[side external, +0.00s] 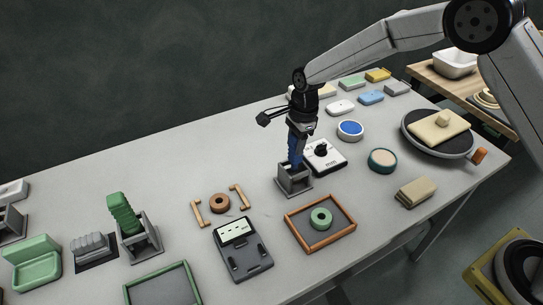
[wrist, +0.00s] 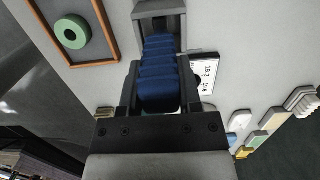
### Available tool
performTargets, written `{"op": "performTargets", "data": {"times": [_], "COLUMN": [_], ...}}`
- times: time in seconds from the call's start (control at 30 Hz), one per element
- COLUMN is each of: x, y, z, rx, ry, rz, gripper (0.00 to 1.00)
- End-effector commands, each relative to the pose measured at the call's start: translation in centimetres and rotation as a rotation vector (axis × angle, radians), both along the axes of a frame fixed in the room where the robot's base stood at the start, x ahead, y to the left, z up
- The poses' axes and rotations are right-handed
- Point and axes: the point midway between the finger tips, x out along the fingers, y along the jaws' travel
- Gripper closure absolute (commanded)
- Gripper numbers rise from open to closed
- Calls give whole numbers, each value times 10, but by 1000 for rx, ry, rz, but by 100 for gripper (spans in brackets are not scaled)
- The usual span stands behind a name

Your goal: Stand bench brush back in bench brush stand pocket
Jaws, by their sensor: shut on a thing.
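The bench brush (side external: 294,151) has a blue ribbed body and hangs roughly upright from my gripper (side external: 299,132). My gripper is shut on it, and the fingers show on both sides of the blue body (wrist: 159,90) in the wrist view. The grey bench brush stand (side external: 294,187) is directly below, on the table. The brush's lower end is at the stand's open top; I cannot tell how deep it sits in the pocket. In the wrist view the stand (wrist: 141,32) shows just beyond the brush, which hides part of the pocket.
A white gauge with a black knob (side external: 328,158) stands close behind the stand. A wood-framed tray with a green ring (side external: 321,218) lies in front. A second grey stand holding a green block (side external: 124,215) is at left. A black turntable (side external: 437,146) is at right.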

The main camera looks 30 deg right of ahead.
Motion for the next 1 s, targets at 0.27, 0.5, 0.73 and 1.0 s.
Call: {"op": "performTargets", "data": {"times": [0.27, 0.5, 0.73, 1.0], "x": [0, 0, 0, 0], "y": [0, 0, 0, 0], "z": [-2, -2, -2, -2], "rx": [0, 0, 0, 0], "ry": [-1, -1, -1, 0], "rz": [0, 0, 0, 0], "gripper": [100, 37, 15, 15]}}
